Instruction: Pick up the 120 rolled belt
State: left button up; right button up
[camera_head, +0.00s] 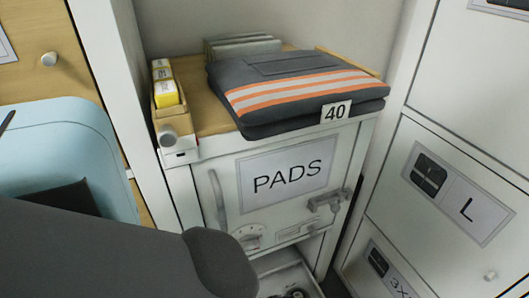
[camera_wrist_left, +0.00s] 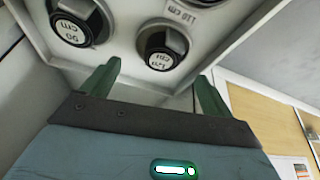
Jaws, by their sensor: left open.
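In the left wrist view my left gripper (camera_wrist_left: 158,70) is open, with its two green fingers apart and nothing between them. A dark rolled belt (camera_wrist_left: 166,40) lies just beyond the fingertips, roughly centred between them. Its white label appears upside down and seems to read 120 cm, but is hard to read. My right gripper is in neither view.
A pale tray (camera_wrist_left: 125,60) with raised walls holds the rolls. In the head view, a white PADS cabinet (camera_head: 250,205) carries folded dark workwear (camera_head: 290,85) tagged 40.

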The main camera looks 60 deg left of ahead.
pick_arm(q)
jog(key=b+x, duration=0.2)
jog(key=x, duration=0.2)
jog(key=shift+s+f+b, duration=0.15)
jog(key=shift+f+b, duration=0.05)
jog(key=shift+b, duration=0.15)
jog(key=shift+a+f, duration=0.15)
jog(key=shift+f, duration=0.2)
jog(key=c, duration=1.2)
jog(key=shift+o, duration=0.2)
